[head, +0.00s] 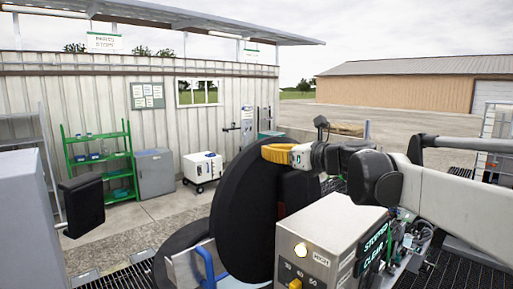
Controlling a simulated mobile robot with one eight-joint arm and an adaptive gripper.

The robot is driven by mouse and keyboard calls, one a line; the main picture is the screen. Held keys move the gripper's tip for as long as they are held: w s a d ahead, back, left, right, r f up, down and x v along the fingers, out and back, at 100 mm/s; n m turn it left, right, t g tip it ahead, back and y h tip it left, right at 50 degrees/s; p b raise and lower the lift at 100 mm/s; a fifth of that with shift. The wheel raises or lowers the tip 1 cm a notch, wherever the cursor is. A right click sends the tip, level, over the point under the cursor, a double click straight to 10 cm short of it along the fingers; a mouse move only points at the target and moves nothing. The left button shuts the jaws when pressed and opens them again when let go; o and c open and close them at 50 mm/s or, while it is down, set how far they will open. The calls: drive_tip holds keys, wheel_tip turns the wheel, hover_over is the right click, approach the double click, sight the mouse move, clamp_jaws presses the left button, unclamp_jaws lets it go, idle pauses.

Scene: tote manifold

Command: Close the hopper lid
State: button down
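The hopper lid (245,207) looks like the large black disc standing raised on its edge, tilted, in the middle of the head view. A dark rounded part (183,245), apparently the hopper's top, shows below and left of it. A blue curved handle (208,264) stands at the front there. My gripper (279,153) is at the upper right edge of the disc, at the end of my arm reaching in from the right.
A metal control box (318,243) with a lit yellow lamp and a screen reading "STOPPED CLEAR" stands right of the disc. A green shelf (101,165), a grey cabinet (155,173) and a white wheeled box (203,170) stand along the back wall. Concrete floor between is clear.

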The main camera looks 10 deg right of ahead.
drive_tip(key=shift+w+a+f, duration=0.1)
drive_tip(key=shift+w+a, duration=0.05)
drive_tip(key=shift+w, duration=0.15)
drive_tip(key=w+a+f+g, duration=0.1)
drive_tip(key=w+a+f, duration=0.4)
drive_tip(key=w, duration=0.4)
drive_tip(key=w+a+f+g+h, duration=0.1)
drive_tip(key=w+a+f, duration=0.3)
drive_tip(key=w+a, duration=0.3)
drive_tip(key=w+a+f, duration=0.5)
drive_tip(key=w+a, duration=0.1)
drive_tip(key=w, duration=0.4)
drive_tip(key=shift+w+f+g+h, duration=0.35)
drive_tip(key=shift+g+h, duration=0.05)
